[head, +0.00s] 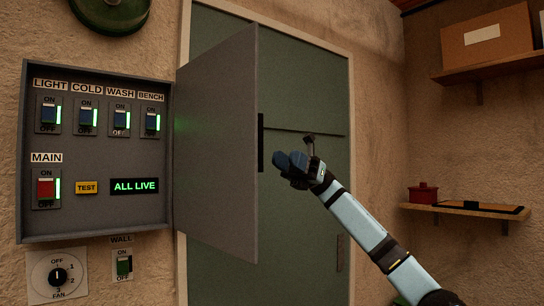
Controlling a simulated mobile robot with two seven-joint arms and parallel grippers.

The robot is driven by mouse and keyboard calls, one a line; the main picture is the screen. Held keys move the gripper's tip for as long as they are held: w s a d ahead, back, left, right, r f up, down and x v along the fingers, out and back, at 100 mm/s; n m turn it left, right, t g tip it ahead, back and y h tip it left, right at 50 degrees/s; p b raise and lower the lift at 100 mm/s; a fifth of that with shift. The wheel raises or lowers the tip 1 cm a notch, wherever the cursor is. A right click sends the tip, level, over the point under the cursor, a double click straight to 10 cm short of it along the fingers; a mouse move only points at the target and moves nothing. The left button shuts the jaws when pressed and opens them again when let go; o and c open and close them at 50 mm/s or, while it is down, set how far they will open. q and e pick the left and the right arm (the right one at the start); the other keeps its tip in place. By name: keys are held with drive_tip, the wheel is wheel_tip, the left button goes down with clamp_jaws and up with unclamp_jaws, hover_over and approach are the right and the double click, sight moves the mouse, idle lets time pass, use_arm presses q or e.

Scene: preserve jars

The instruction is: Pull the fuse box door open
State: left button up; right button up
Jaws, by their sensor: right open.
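The fuse box (98,222) is on the wall at the left of the head view. Its grey door (216,150) is hinged at the right and stands swung open, out from the wall. A black handle (261,142) runs along the door's free edge. The switches, the red main switch and a lit "ALL LIVE" sign show inside. My right gripper (291,163) is open just right of the handle, with a small gap between them in the picture. It appears to hold nothing. My left gripper is not in view.
A wall switch (124,266) and a fan dial (57,276) sit below the box. A green house door (305,95) is behind the fuse box door. Shelves at the right hold a cardboard box (488,40) and a red pot (423,193).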

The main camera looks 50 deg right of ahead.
drive_tip(key=shift+v, duration=1.85)
